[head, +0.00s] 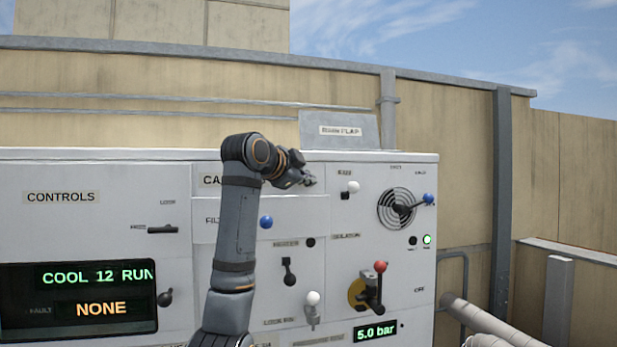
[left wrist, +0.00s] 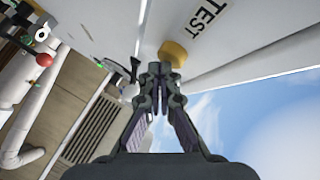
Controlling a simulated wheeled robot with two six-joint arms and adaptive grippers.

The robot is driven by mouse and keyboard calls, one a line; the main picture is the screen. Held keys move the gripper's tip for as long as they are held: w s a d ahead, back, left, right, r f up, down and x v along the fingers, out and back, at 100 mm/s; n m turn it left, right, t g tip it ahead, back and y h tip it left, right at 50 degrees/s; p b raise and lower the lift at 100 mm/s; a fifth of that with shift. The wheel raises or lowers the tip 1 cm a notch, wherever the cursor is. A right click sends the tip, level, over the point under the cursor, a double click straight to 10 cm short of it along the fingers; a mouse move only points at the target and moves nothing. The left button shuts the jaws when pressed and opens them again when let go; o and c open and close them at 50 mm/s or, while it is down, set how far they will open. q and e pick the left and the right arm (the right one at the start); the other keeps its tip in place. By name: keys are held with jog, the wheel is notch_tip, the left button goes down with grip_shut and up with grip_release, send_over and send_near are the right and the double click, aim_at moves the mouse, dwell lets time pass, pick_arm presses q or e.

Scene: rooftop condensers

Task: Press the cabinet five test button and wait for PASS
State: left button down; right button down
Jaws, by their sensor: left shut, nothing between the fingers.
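In the left wrist view a round yellow-brown button (left wrist: 173,53) sits on the white cabinet face beside a TEST label (left wrist: 203,18). My left gripper (left wrist: 160,70) is shut and empty, its fingertips right at the button's edge in the picture; I cannot tell whether they touch it. In the head view my left gripper (head: 307,181) is in front of the upper part of the white cabinet (head: 230,285), and the button does not show there. The cabinet's name label (head: 211,181) is mostly hidden behind my arm.
A display (head: 97,277) reads COOL 12 RUN and NONE; another (head: 375,333) reads 5.0 bar. Near my arm are a blue knob (head: 266,222), a white knob (head: 353,187), a red-knobbed lever (head: 380,267) and a blue-knobbed lever (head: 428,199). Pipes (head: 480,325) stand at right.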

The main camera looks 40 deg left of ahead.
pick_arm(q)
jog(key=shift+w+a, duration=0.15)
jog(key=shift+a, duration=0.1)
dwell(0.7)
jog(key=shift+s+d, duration=0.55)
jog(key=shift+d, duration=0.2)
jog(key=shift+s+d+f, duration=0.1)
jog(key=s+d+b, duration=0.1)
jog(key=s+d, duration=0.2)
jog(key=shift+d, duration=0.35)
